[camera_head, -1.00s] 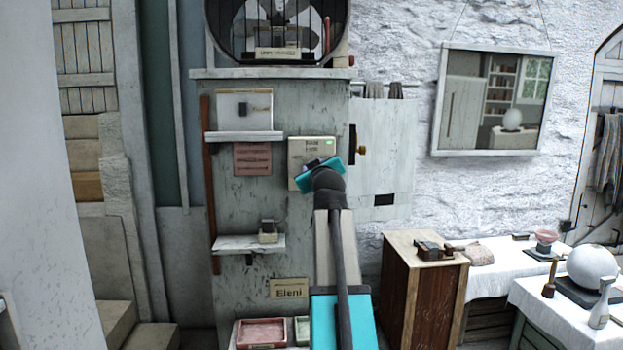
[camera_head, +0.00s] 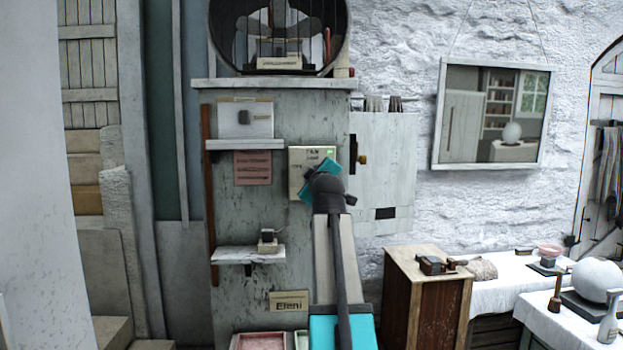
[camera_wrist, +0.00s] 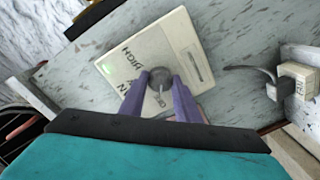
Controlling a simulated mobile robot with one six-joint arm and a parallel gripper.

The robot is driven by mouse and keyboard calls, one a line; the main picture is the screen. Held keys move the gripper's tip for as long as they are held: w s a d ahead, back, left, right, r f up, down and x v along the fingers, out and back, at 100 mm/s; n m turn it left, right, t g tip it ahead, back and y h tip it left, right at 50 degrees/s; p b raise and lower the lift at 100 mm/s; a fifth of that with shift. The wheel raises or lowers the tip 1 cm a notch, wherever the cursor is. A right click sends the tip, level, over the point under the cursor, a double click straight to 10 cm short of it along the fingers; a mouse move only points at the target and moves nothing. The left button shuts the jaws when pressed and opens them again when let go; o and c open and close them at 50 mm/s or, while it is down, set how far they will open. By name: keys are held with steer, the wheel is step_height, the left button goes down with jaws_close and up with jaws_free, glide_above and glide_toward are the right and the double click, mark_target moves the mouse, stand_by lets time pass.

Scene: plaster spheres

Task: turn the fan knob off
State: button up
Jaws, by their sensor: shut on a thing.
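The fan knob (camera_wrist: 159,74) is a round grey knob on a cream control plate (camera_wrist: 180,38) in the wrist view. The plate has dark lettering, with HIGH readable, and a small green light. My gripper (camera_wrist: 160,86) has its two purple fingers on either side of the knob and is shut on it. In the head view the plate (camera_head: 298,160) is on the grey board, and my teal wrist covers its lower right part. The knob is hidden there. The fan (camera_head: 280,25) is in a round dark housing above the board.
A shelf with a white box (camera_head: 245,118) is left of the plate. A lower shelf (camera_head: 235,255) holds a small switch block (camera_head: 267,240). A grey cabinet door (camera_head: 385,190) stands to the right. A wooden cabinet (camera_head: 428,300) and white-covered tables are at lower right.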

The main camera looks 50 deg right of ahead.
steer(key=shift+r, duration=0.25)
steer(key=o, duration=1)
steer(key=shift+w+d+f, duration=0.1)
steer(key=shift+f, duration=0.05)
steer(key=shift+o, duration=0.2)
steer(key=shift+f, duration=0.1)
steer(key=b+v, duration=0.2)
steer(key=v, duration=1.2)
